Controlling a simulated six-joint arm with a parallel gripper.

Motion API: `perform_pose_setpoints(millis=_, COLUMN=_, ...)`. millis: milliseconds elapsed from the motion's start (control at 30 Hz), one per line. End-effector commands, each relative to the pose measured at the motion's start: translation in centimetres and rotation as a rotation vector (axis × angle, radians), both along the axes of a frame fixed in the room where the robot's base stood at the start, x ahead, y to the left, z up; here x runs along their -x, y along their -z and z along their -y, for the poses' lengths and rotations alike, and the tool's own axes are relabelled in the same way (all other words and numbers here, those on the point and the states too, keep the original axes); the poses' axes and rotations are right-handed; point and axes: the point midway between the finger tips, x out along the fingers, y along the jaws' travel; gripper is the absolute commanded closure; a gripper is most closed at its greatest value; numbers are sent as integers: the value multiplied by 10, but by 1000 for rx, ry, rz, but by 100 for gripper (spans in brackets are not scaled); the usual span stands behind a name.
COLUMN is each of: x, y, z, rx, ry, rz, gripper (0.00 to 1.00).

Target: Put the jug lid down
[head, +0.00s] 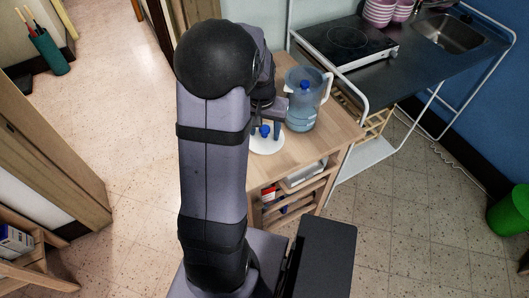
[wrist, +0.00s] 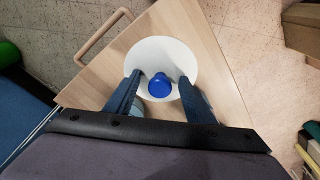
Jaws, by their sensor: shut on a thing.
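The jug lid is a white disc (head: 268,147) with a blue knob (head: 265,130). It is over the wooden cart top, left of the jug; whether it touches the wood I cannot tell. My gripper (head: 264,128) is shut on the lid, with a finger on either side of the knob. In the wrist view the white disc (wrist: 172,49) lies beneath the fingers (wrist: 158,82), with the blue knob (wrist: 159,86) between them. The clear bluish jug (head: 302,112) stands upright just right of my gripper, its handle to the right. A small blue part shows near its top.
The wooden cart top (head: 325,140) has bare wood right of and in front of the jug. Lower cart shelves hold a few items. Behind right is a counter with a black hob (head: 349,41), pink stacked dishes (head: 386,12) and a sink (head: 449,32).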

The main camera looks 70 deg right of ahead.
Motion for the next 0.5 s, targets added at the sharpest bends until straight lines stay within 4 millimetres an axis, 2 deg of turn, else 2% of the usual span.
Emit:
perform_pose_setpoints(millis=300, x=0, y=43, z=-1, rx=-5, ry=0, rz=0, gripper=73)
perform_pose_setpoints(millis=500, x=0, y=49, z=0, rx=-1, ry=0, rz=0, gripper=73)
